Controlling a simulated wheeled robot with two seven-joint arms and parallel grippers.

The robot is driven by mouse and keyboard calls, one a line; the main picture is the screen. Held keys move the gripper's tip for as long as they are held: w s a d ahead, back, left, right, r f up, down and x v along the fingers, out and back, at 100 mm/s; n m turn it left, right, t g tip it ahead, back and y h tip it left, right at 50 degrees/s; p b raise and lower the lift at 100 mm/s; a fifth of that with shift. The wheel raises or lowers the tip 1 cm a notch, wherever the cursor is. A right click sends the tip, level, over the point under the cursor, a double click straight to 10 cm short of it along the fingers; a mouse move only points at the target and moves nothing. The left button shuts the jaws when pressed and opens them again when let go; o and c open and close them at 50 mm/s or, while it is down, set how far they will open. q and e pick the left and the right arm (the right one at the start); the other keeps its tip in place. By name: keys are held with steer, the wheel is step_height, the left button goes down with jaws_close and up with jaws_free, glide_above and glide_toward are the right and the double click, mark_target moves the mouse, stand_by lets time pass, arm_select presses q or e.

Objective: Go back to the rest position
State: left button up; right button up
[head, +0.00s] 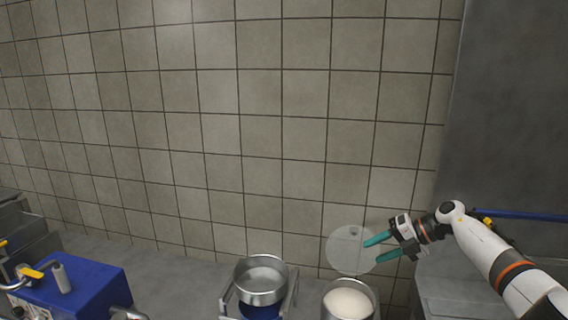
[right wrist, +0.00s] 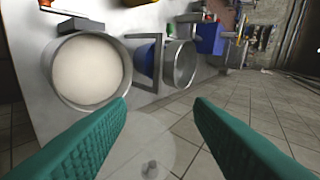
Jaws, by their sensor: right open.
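My right gripper (head: 373,251) has teal fingers and reaches in from the right, above the counter. Its two fingers are apart with nothing between the tips; they also show spread in the right wrist view (right wrist: 160,102). A clear round lid (head: 343,256) with a small knob shows at the fingertips in the head view; I cannot tell whether they touch. The lid shows faintly below and between the fingers in the right wrist view (right wrist: 150,150). A metal pot (head: 326,306) of white cream (head: 348,303) stands uncovered below the gripper. My left gripper is not in view.
An open metal pan (head: 260,296) sits on a stand left of the cream pot. A blue machine (head: 85,285) with yellow-handled taps stands at far left. A tiled wall (head: 230,130) rises behind the grey counter (head: 190,275). A grey panel (head: 515,110) is at right.

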steer(key=s+a+f+m+t+y, duration=0.1)
steer(key=s+a+f+m+t, duration=0.15)
steer(key=a+m+t, duration=0.5)
steer(key=s+a+f+m+t+y, duration=0.2)
steer(key=a+f+m+t, duration=0.15)
steer(key=a, duration=0.75)
steer(key=s+d+f+m+g+h, duration=0.1)
steer(key=s+d+f+m+h, duration=0.45)
steer(key=s+m, duration=0.25)
steer(key=s+d+f+m+g+h, duration=0.1)
steer(key=s+d+f+m+h, duration=0.3)
steer(key=s+m+h, duration=0.4)
steer(key=s+d+f+m+g, duration=0.25)
steer(key=s+g, duration=0.25)
steer(key=s, duration=0.8)
steer(key=s+d+f+m+g, duration=0.1)
steer(key=s+d+m+g, duration=0.25)
steer(key=s, duration=0.95)
step_height(320, 180, down, 27)
steer(key=s+n+g, duration=0.1)
steer(key=g, duration=0.1)
steer(key=s+d+f, duration=0.2)
steer(key=s+f, duration=1.3)
steer(key=s, duration=0.1)
steer(key=shift+f+g+y, duration=0.15)
steer(key=shift+g+y, duration=0.2)
steer(key=shift+g, duration=0.1)
